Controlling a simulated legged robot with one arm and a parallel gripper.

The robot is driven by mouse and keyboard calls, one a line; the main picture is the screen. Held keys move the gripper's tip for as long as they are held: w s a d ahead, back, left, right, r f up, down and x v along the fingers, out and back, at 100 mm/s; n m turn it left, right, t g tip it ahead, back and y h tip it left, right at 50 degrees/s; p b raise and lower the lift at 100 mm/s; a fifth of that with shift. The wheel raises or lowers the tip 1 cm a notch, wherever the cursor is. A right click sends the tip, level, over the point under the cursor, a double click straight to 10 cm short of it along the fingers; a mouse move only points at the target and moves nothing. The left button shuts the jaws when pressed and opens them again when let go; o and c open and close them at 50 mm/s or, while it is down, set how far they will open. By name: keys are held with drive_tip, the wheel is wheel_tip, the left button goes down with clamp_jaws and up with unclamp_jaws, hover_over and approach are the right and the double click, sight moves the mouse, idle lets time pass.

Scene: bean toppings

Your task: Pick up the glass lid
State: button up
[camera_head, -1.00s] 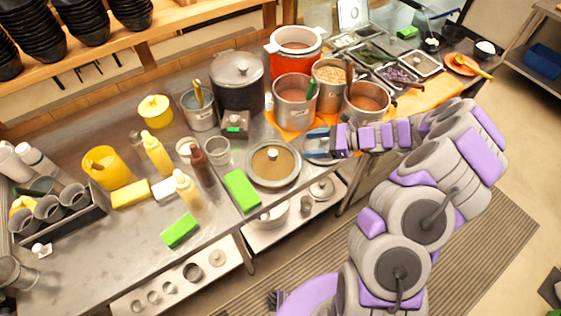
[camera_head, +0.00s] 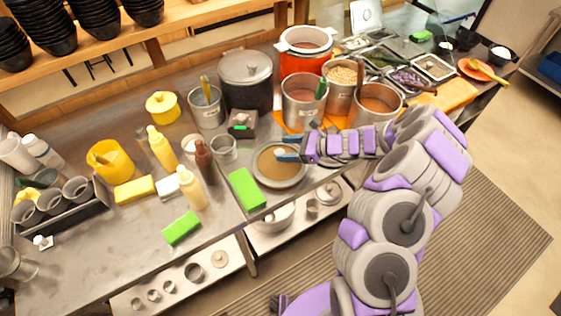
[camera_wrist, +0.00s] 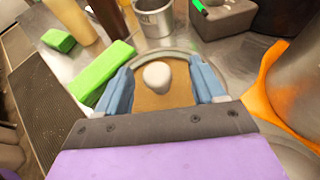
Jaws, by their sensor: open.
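The glass lid (camera_head: 268,178) is round with a metal rim and a brownish see-through middle. It lies on the steel counter, right of a green sponge. In the wrist view the lid (camera_wrist: 178,97) shows its pale rounded knob (camera_wrist: 157,76) between my fingers. My gripper (camera_head: 280,147) is open over the lid in the head view and hides the knob there. In the wrist view my gripper (camera_wrist: 163,88) has one blue finger on each side of the knob, with clear gaps. I cannot tell how high the fingertips are above the lid.
A green sponge (camera_head: 246,189) lies just left of the lid. A steel cup (camera_head: 223,149) and sauce bottles (camera_head: 204,160) stand behind and left. Steel pots (camera_head: 303,101) stand behind on an orange mat. The counter's front edge is close to the lid.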

sight(275, 153)
drive_tip(key=a+f, duration=0.1)
drive_tip(key=a, duration=0.1)
drive_tip(key=a+f+b, duration=0.1)
drive_tip(key=a+f, duration=0.1)
drive_tip(key=shift+w+a, duration=0.1)
drive_tip(key=shift+a+f, duration=0.1)
drive_tip(key=shift+a, duration=0.25)
drive_tip(key=shift+d, duration=0.35)
drive_tip(key=c, duration=0.3)
clamp_jaws()
